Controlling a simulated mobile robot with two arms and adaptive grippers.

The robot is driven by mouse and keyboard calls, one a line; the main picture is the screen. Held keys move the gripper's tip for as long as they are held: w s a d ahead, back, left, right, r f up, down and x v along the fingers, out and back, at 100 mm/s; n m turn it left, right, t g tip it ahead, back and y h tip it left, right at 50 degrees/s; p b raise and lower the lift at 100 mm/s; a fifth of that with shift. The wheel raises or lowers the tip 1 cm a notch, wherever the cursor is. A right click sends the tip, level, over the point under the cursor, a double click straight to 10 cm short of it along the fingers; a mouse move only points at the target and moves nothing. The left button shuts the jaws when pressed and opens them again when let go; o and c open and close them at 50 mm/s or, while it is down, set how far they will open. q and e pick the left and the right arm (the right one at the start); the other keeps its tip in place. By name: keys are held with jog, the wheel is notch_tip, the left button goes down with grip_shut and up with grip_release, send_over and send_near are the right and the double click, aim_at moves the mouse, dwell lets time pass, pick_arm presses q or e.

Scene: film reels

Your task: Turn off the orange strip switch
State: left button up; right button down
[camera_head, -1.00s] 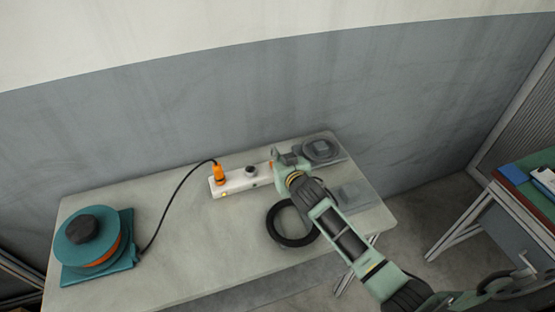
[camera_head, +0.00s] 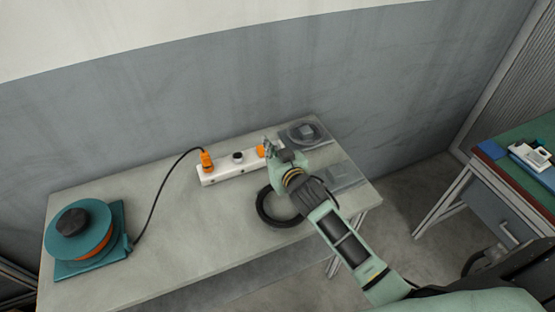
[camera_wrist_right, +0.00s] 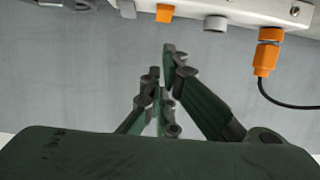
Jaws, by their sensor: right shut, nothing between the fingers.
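A white power strip (camera_head: 228,174) lies on the grey table, its right end partly behind my right gripper. Its orange switch (camera_head: 260,151) is near that right end. In the right wrist view the strip (camera_wrist_right: 240,12) runs along the top edge, with the orange switch (camera_wrist_right: 164,13) just beyond my fingertips. My right gripper (camera_head: 267,146) is shut and empty beside the switch. In the right wrist view its fingers (camera_wrist_right: 166,75) point at the strip, and a small gap seems to separate them from the switch. Whether the switch is on or off cannot be told. My left gripper is not in view.
An orange plug (camera_head: 206,160) with a black cable stands in the strip's left end, and a dark knob (camera_head: 238,157) sits mid-strip. A black ring (camera_head: 264,213) lies below my right arm. A teal reel (camera_head: 77,231) stands at left. The table (camera_head: 180,240) is clear between.

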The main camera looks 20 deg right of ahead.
jog(key=s, duration=0.4)
jog(key=shift+d, duration=0.2)
jog(key=shift+s+r+b, duration=0.15)
jog(key=shift+s+b, duration=0.15)
jog(key=shift+s, duration=0.25)
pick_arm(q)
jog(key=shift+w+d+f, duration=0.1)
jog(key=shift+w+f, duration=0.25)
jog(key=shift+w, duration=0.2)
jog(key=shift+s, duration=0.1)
